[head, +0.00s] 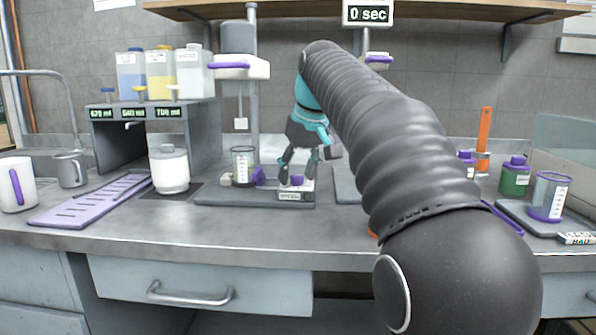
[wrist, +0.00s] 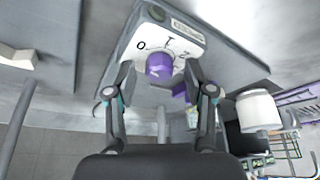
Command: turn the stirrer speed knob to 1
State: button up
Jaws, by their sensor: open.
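The stirrer (head: 225,197) is a grey flat base with a light control panel at its front right. Its purple speed knob (head: 297,180) sits on that panel. In the wrist view the knob (wrist: 160,65) shows on the white panel, with marks 0, 1 and 2 around it; I cannot tell which mark it points to. My gripper (head: 297,178) is open and points down over the panel. In the wrist view its two fingertips (wrist: 160,68) stand on either side of the knob, with gaps showing; whether either touches it is unclear.
A glass beaker (head: 243,160) stands on the stirrer, left of my gripper. A white jar (head: 170,171) and a purple rack (head: 92,203) are farther left. A green bottle (head: 515,178) and another beaker (head: 549,194) are at the right. The front bench strip is clear.

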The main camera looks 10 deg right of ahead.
grip_shut()
jog(key=shift+m, duration=0.3)
jog(key=m+h, duration=0.2)
jog(key=m, duration=0.3)
jog(key=shift+a, duration=0.2)
jog(key=m+h, duration=0.1)
jog(key=m, duration=0.2)
jog(key=m+g+h, duration=0.1)
jog(key=m, duration=0.2)
jog(key=shift+a, duration=0.1)
dwell(0.3)
grip_release()
